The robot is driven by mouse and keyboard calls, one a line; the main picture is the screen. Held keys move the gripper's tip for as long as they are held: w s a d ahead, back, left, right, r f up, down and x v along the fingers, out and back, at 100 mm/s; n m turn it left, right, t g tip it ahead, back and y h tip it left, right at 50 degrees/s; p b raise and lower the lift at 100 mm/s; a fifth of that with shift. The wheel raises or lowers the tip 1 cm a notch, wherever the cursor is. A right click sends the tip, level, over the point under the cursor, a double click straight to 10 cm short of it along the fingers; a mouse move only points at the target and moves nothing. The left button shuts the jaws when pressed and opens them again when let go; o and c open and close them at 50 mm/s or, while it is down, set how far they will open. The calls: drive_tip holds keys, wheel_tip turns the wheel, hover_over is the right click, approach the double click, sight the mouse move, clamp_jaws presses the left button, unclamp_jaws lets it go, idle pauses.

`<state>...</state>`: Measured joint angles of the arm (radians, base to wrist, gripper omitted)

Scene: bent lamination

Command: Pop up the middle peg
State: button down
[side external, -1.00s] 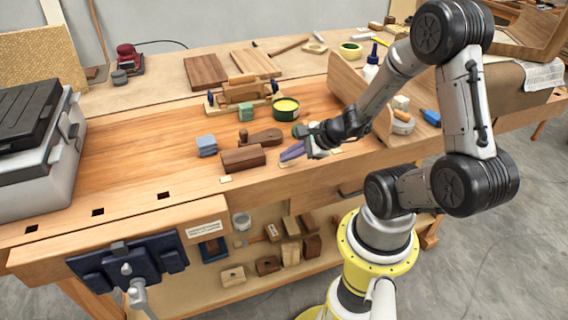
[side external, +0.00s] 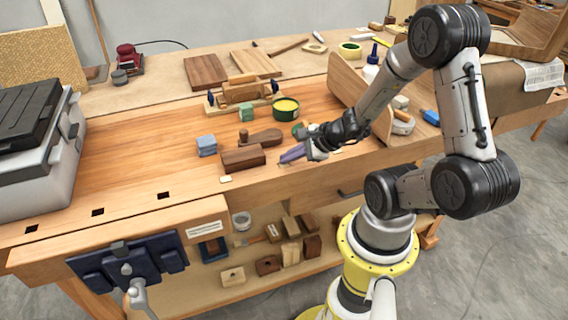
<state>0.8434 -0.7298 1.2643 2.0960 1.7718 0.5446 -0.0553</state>
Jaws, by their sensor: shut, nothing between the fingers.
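Three dark square spots, holes or pegs, run along the front of the workbench at the left. The middle one (side external: 97,212) lies between a left one (side external: 31,228) and a right one (side external: 163,195). It looks level with the bench top, and I cannot tell whether a peg sits inside it. My gripper (side external: 284,158), with purple fingers, is shut and empty. It is over the bench's front part, well to the right of all three spots and just right of a dark wooden block.
A dark wooden block (side external: 243,158), a wooden plane (side external: 261,137) and a blue block (side external: 207,146) stand between my gripper and the spots. A grey case (side external: 60,175) stands at the left. A dark vise (side external: 128,263) hangs at the front. The bench around the spots is clear.

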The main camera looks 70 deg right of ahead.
sight(289, 166)
drive_tip(key=shift+r, duration=0.1)
drive_tip(key=shift+s+r, duration=0.1)
drive_tip(key=shift+r, duration=0.55)
drive_tip(key=shift+r, duration=2.55)
